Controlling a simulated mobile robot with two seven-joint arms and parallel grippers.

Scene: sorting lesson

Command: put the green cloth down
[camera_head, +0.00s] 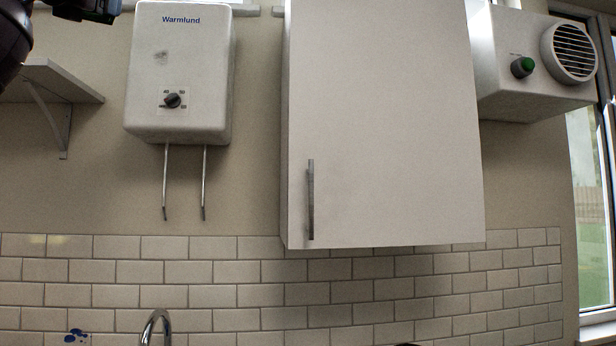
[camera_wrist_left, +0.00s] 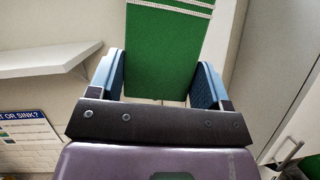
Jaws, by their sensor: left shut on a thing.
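The green cloth (camera_wrist_left: 163,45) with white stripes near its upper end shows in the left wrist view. It lies between the two blue-padded fingers of my left gripper (camera_wrist_left: 160,82), which is shut on it. The cloth runs out of the top of that view, so its far end is hidden. The cloth does not show in the head view, where only dark parts of my own arm appear at the top left corner. My right gripper is in neither view.
A white wall shelf (camera_head: 62,82) is at the left, also in the left wrist view (camera_wrist_left: 40,58). A water heater (camera_head: 180,75), a closed cabinet (camera_head: 385,130) and a vent box (camera_head: 525,65) hang on the wall. A tap (camera_head: 156,326) is below. A sign (camera_wrist_left: 25,135) is on the wall.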

